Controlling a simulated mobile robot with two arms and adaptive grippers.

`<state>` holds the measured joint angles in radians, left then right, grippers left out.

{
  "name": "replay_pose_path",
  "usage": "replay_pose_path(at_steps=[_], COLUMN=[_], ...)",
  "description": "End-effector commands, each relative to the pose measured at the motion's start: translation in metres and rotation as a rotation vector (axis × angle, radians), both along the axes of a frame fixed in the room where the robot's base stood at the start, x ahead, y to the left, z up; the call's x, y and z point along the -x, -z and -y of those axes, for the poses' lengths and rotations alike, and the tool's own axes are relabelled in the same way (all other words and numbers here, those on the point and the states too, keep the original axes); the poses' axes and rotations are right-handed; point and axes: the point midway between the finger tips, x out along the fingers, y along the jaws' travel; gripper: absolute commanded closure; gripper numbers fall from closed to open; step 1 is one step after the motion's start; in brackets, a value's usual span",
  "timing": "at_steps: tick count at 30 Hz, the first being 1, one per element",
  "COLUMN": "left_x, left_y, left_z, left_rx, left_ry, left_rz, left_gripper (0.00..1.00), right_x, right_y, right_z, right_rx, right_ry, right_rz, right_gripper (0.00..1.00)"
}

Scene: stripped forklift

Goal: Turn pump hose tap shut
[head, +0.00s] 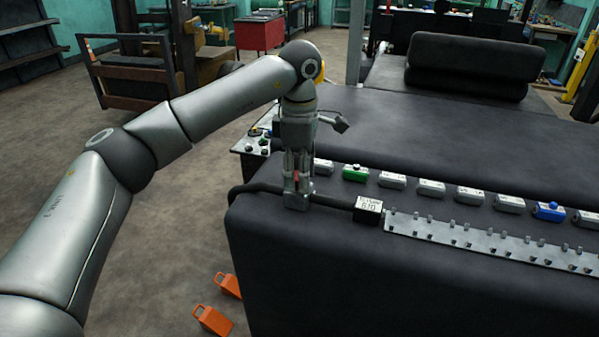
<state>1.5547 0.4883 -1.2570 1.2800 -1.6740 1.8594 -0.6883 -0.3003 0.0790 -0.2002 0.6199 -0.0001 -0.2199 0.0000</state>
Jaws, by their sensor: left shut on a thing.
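A black hose (328,199) runs along the near left top edge of the black forklift body (300,255) and ends at a small labelled box (368,207). My left gripper (297,192) points straight down over this hose. It is shut on the pump hose tap, of which only a small red part (296,177) shows between the fingers. The fingers hide most of the tap, so I cannot tell its turn angle. My right gripper is not in view.
A row of grey blocks, one with a green top (355,173) and one blue (549,211), lies behind a studded metal strip (480,238). Orange wedges (212,319) lie on the floor. A red cabinet (260,32) stands at the back.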

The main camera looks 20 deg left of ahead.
Motion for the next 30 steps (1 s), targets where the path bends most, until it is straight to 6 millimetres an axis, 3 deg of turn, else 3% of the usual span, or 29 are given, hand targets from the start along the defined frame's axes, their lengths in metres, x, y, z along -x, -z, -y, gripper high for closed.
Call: replay_pose_path(at_steps=[4, 5, 9, 20, 25, 30], left_x=[-0.001, -0.001, -0.001, 0.000, -0.001, -0.001], left_y=[-0.002, -0.002, -0.001, -0.003, -0.024, -0.062], left_z=[0.000, 0.000, 0.000, 0.000, 0.000, 0.001], left_rx=[0.000, 0.000, 0.001, -0.001, -0.001, -0.001], left_ry=[0.001, 0.001, 0.000, 0.000, -0.001, -0.001], left_rz=[0.005, 0.005, 0.004, 0.002, 0.006, 0.006], left_gripper=[0.83, 0.57, 0.39, 0.38, 0.38, 0.38], right_x=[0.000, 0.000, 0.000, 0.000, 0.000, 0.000], right_y=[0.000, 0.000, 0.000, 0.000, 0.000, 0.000], right_z=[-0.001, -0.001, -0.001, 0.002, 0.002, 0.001], right_rx=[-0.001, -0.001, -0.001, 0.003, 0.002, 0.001], right_ry=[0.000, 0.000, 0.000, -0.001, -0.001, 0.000], right_rz=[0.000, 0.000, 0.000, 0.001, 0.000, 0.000], right_gripper=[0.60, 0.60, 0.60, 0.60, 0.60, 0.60])
